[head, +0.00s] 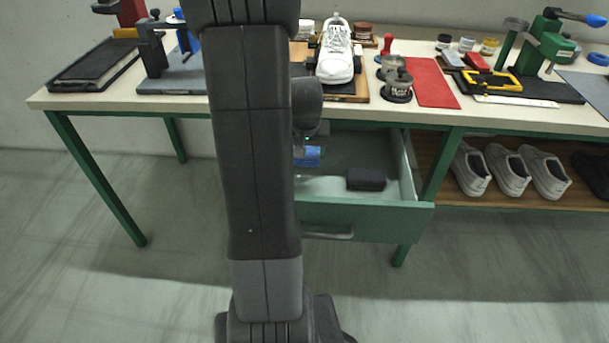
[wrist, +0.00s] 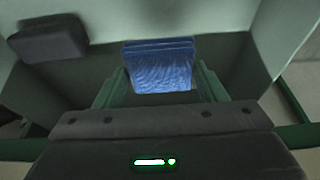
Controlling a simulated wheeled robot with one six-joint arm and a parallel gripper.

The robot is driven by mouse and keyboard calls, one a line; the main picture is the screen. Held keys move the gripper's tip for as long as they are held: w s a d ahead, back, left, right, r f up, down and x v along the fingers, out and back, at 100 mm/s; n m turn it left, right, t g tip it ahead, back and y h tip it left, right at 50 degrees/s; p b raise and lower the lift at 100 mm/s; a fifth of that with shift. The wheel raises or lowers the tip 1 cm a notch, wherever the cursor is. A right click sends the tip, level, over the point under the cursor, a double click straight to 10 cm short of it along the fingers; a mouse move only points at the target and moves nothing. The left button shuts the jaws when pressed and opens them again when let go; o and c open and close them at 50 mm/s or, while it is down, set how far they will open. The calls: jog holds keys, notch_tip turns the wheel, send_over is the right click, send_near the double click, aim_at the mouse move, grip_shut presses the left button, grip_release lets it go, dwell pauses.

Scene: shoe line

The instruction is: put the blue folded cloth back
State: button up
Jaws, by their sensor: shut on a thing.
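The blue folded cloth (wrist: 160,66) is between the fingers of my gripper (wrist: 158,88) in the wrist view. My gripper is shut on it. In the head view the cloth (head: 308,157) shows just right of my arm, over the open drawer (head: 370,221). My arm hides part of the cloth and most of the gripper (head: 308,140) there. I cannot tell whether the cloth touches the drawer floor.
A dark block (head: 366,179) lies in the drawer, and it shows at upper left in the wrist view (wrist: 48,40). The workbench top (head: 188,102) above holds a white shoe (head: 335,55) and several tools. More shoes stand on a shelf (head: 500,197) at right.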

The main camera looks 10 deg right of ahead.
aim_at(306, 159)
notch_tip(306, 159, down, 8)
jog(key=shift+s+f+b, duration=0.1)
jog(key=shift+f+b, duration=0.1)
jog(key=shift+b, duration=0.55)
jog(key=shift+f, duration=0.1)
jog(key=o, duration=0.9)
jog(key=shift+r, duration=0.25)
jog(key=p+v, duration=0.2)
jog(key=v, duration=0.9)
jog(key=shift+s+r, duration=0.2)
jog(key=shift+r, duration=0.15)
